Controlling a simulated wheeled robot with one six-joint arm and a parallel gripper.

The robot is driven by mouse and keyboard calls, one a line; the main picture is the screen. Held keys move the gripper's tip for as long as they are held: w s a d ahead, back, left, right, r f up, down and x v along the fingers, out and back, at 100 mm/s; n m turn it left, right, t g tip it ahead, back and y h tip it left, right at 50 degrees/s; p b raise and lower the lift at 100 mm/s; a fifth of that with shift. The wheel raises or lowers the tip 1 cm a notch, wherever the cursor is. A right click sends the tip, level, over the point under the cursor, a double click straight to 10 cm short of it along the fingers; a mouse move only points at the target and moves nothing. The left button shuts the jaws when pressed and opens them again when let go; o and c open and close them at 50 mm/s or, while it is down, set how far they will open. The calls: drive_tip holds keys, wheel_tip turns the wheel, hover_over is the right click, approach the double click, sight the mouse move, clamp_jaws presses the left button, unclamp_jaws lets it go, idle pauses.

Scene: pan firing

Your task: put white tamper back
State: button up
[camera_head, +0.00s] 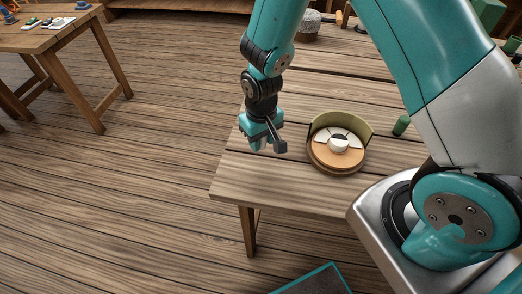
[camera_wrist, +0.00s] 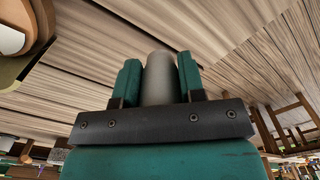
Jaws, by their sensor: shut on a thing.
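My gripper (camera_head: 267,140) is over the near left part of the wooden table, left of a round wooden stand (camera_head: 330,168). In the wrist view, my gripper (camera_wrist: 158,72) is shut on a plain light grey-white cylinder, which I take as the white tamper (camera_wrist: 158,82). It stands between the two teal fingers, and its far end is not clear. The stand has an olive curved back wall (camera_head: 350,121), white wedge-like pieces and a short white cylinder (camera_head: 338,145) in its middle. Part of the stand shows at the upper left of the wrist view (camera_wrist: 18,25).
The wooden table (camera_head: 238,184) has bare room around the stand's left and front. A small green cylinder (camera_head: 401,125) stands right of the stand. A grey speckled round thing (camera_head: 308,24) is at the back. Another table (camera_head: 50,40) with small items is far left.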

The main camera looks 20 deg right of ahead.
sight(261, 160)
drive_tip(key=shift+f+p, duration=0.3)
drive_tip(key=shift+f, duration=2.55)
drive_tip(key=shift+f, duration=0.2)
drive_tip(key=o, duration=0.9)
drive_tip(key=shift+r, duration=0.15)
